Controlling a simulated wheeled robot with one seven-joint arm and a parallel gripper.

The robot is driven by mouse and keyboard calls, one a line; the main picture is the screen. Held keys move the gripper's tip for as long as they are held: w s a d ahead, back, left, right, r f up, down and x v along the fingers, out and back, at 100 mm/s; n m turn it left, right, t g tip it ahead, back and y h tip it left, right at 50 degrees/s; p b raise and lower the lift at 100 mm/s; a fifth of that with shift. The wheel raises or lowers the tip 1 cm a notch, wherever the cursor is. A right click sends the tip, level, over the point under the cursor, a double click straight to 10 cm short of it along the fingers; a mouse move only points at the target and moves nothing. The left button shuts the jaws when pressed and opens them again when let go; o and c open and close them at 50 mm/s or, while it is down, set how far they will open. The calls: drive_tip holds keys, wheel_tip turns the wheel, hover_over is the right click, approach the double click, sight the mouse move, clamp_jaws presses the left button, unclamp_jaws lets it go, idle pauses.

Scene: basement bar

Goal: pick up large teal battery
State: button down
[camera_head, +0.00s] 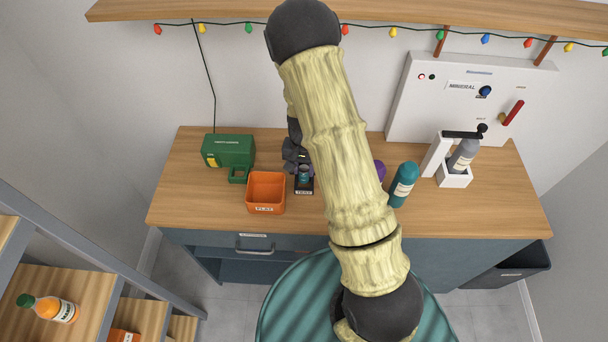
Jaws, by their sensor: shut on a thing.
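The large teal battery (304,174) shows as a small teal upright shape at a black holder (304,189) with a white label, on the wooden counter. My gripper (302,163) is shut on it from above. The fingers and wrist hide most of the battery and its top. I cannot tell whether its bottom touches the holder.
An orange bin (266,209) stands close left of the holder, with a green box (228,151) behind it. To the right are a partly hidden purple thing (380,169), a labelled teal cylinder (403,184) and a white stand with a grey bottle (464,158).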

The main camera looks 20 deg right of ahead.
sight(304, 168)
drive_tip(key=shift+r+b, duration=0.5)
drive_tip(key=shift+r, duration=2.55)
